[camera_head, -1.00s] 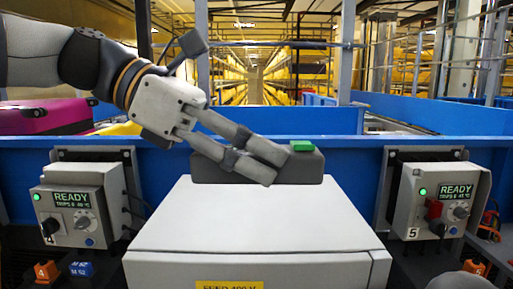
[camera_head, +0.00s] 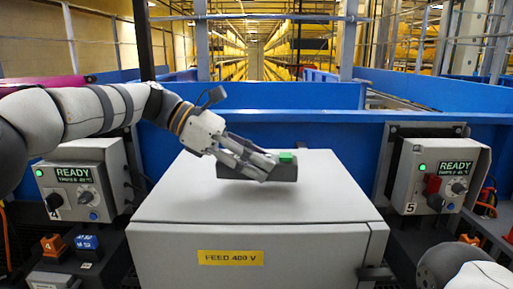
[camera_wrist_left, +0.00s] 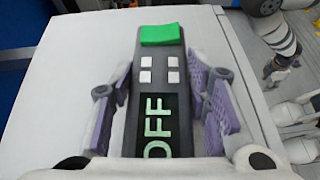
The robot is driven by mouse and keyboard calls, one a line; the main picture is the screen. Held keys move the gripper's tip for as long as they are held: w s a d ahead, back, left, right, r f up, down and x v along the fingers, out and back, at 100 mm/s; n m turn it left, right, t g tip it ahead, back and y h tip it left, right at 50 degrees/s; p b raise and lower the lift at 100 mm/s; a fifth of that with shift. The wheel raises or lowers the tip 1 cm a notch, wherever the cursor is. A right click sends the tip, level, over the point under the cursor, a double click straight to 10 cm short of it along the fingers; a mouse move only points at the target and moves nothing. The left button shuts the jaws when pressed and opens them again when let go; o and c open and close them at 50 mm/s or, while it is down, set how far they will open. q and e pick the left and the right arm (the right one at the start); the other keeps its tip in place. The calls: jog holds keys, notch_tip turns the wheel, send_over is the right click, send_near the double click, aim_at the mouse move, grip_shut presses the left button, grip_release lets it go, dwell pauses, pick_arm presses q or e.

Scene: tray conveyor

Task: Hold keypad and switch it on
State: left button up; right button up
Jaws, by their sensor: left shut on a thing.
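The keypad (camera_head: 257,170) is a dark grey bar with a bright green block at its end. My left gripper (camera_head: 262,165) is shut on it, over the top of the pale grey cabinet (camera_head: 300,205). In the left wrist view the keypad (camera_wrist_left: 158,75) lies between the purple finger pads of my left gripper (camera_wrist_left: 160,110). It shows the green block (camera_wrist_left: 160,35), several small white buttons (camera_wrist_left: 160,70) and a dark display with green letters reading OFF (camera_wrist_left: 157,125). I cannot tell whether the keypad touches the cabinet. My right gripper is out of view.
Control boxes reading READY stand on the left (camera_head: 80,188) and right (camera_head: 438,178), marked 4 and 5. A blue conveyor wall (camera_head: 320,140) runs behind the cabinet. A yellow FEED 400 V label (camera_head: 230,257) is on the cabinet's front. Part of my right arm shows at lower right.

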pick_arm(q)
jog(key=shift+f, duration=0.6)
jog(key=shift+c, duration=0.2)
jog(key=shift+f, duration=0.25)
jog(key=shift+f, duration=0.1)
jog(key=o, duration=1.2)
jog(key=shift+f, duration=0.1)
jog(key=c, duration=1.2)
